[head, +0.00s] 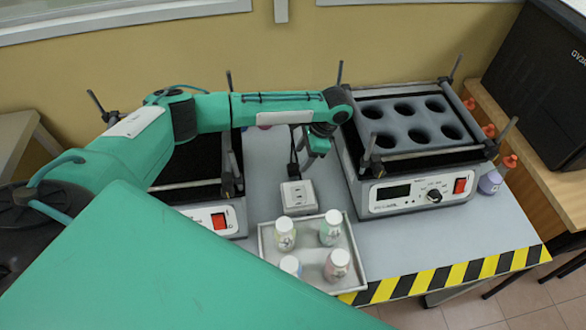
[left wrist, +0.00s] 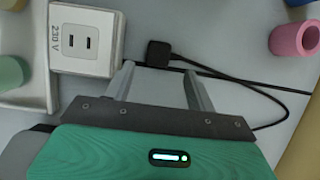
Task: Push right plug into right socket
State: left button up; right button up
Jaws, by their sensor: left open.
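The right socket (head: 298,197) is a white box with two slots, standing on the table between the two machines. The left wrist view shows it marked 230 V (left wrist: 87,40), at the upper left. The right plug (left wrist: 158,53) is a small black block on a black cable, lying apart from the socket, to its right. My left gripper (head: 313,152) reaches down behind the socket in the head view. In the left wrist view its two fingers (left wrist: 157,78) are open, with the plug by their tips and nothing gripped. My right gripper is not in view.
A tray (head: 262,248) with several white-capped bottles stands in front of the socket. A machine with round wells (head: 385,208) stands to the right, another machine (head: 228,222) to the left. The cable (left wrist: 240,80) trails away on the table. Striped tape marks the front edge.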

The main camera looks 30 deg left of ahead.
aim_at(295, 166)
pick_arm(q)
jog(key=shift+s+p+x, duration=0.15)
jog(key=shift+p+x, duration=0.1)
jog(key=shift+x, duration=1.05)
jog(key=shift+s+p+x, duration=0.2)
jog(key=shift+p+x, duration=0.05)
jog(key=shift+x, duration=1.05)
